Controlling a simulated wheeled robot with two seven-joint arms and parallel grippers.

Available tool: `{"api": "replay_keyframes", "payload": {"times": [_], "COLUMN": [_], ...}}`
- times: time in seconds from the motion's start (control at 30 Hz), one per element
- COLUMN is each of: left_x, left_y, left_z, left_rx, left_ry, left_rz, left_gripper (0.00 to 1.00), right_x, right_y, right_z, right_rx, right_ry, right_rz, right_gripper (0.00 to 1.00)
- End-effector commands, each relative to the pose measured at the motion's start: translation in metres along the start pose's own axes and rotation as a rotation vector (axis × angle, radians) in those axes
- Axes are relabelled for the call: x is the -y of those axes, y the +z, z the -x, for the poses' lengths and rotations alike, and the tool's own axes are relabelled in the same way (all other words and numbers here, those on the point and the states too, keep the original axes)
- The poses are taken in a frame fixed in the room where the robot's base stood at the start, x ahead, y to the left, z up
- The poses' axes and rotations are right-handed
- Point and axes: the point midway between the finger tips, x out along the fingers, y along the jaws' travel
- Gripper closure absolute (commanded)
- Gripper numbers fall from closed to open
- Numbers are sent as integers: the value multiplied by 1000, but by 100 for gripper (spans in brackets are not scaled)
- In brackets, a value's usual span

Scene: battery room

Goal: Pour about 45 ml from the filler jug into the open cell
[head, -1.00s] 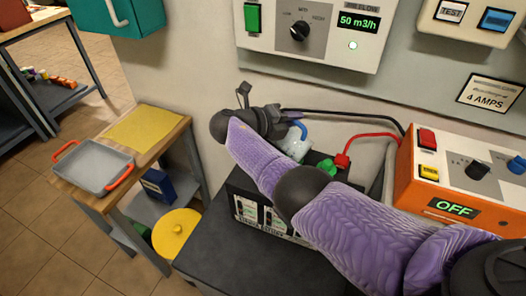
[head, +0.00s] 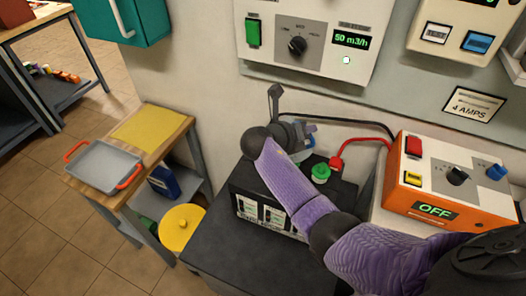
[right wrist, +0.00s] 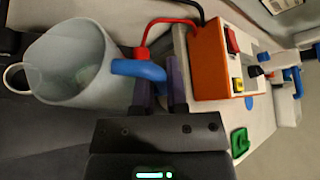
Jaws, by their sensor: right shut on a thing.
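My right gripper (head: 296,134) is shut on the blue handle (right wrist: 138,70) of the filler jug. A green cap (head: 320,172) sits on the battery's top. My left gripper is not in view.
An orange charger (head: 440,180) reading OFF stands at the right, with a red lead clamp (head: 337,162) and a black cable behind the battery. A side table holds a grey tray (head: 103,168) and a yellow mat (head: 150,130). A wall panel (head: 300,45) is above.

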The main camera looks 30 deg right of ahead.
Motion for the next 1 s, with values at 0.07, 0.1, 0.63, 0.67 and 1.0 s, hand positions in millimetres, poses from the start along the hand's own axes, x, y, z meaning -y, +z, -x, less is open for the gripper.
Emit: {"api": "replay_keyframes", "payload": {"times": [0.07,0.1,0.63,0.67,1.0], "left_x": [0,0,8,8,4], "left_y": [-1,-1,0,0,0], "left_z": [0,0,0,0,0], "left_rx": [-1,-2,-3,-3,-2], "left_ry": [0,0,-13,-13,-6], "left_rz": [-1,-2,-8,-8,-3], "left_gripper": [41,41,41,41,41], "right_x": [0,0,0,0,0], "right_y": [0,0,0,0,0], "right_z": [0,0,0,0,0], "right_rx": [0,0,0,0,0], "right_ry": [0,-1,-1,-1,-1], "right_rz": [1,1,2,2,2], "right_gripper": [100,100,100,100,100]}}
